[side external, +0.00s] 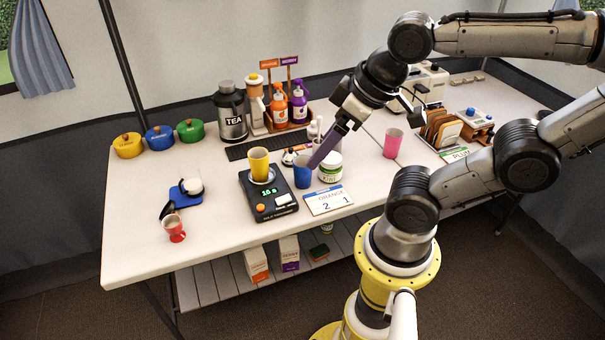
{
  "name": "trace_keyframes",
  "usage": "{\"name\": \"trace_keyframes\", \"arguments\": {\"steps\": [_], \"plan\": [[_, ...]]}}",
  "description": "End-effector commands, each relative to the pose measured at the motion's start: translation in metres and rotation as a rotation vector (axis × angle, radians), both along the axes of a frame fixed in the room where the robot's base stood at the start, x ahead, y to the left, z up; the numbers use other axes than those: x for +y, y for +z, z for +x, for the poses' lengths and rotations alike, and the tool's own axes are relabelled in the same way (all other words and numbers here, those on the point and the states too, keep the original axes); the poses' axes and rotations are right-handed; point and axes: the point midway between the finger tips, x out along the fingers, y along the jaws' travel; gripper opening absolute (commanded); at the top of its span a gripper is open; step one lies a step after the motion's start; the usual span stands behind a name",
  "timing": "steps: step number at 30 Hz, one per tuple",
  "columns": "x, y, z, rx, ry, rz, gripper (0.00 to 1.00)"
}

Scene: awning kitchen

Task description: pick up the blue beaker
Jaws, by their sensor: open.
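The blue beaker (301,173) stands upright on the white table, just right of the black scale. My gripper (313,164) reaches down from the upper right. Its purple finger slants down to the beaker's upper right side and overlaps the rim in this view. I cannot tell whether the finger touches the beaker or is inside its mouth. The jaws are open, and the other finger is not clearly visible.
A yellow beaker (259,161) stands on the scale (265,204). A pink beaker (393,143) stands farther right.

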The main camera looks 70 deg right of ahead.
Motion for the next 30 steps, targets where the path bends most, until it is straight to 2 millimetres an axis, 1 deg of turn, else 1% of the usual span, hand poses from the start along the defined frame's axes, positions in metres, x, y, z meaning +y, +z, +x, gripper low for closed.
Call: {"name": "trace_keyframes", "arguments": {"steps": [5,6,8,11,12,14,15,17,18,20,21,23,24,26,27,29,30], "plan": [[0.000,0.000,0.000,-0.001,-0.004,0.002,0.85],[0.000,0.002,0.002,-0.012,-0.013,0.007,0.85],[0.000,0.012,0.010,-0.044,-0.022,0.013,0.85],[-0.003,0.024,0.033,-0.051,-0.059,0.024,0.85],[-0.007,0.026,0.044,-0.044,-0.085,0.028,0.85],[-0.015,0.027,0.064,-0.024,-0.132,0.035,0.85],[-0.023,0.025,0.077,-0.006,-0.167,0.038,0.85],[-0.036,0.021,0.097,0.023,-0.221,0.045,0.85],[-0.047,0.015,0.109,0.046,-0.260,0.050,0.85],[-0.065,0.004,0.127,0.083,-0.320,0.058,0.85],[-0.078,-0.006,0.138,0.110,-0.360,0.065,0.85],[-0.099,-0.023,0.152,0.152,-0.422,0.076,0.85],[-0.114,-0.035,0.159,0.181,-0.462,0.084,0.85],[-0.137,-0.056,0.167,0.226,-0.521,0.097,0.85],[-0.151,-0.072,0.170,0.257,-0.558,0.107,0.85],[-0.172,-0.094,0.170,0.303,-0.610,0.124,0.85],[-0.183,-0.109,0.168,0.333,-0.640,0.134,0.85]]}}
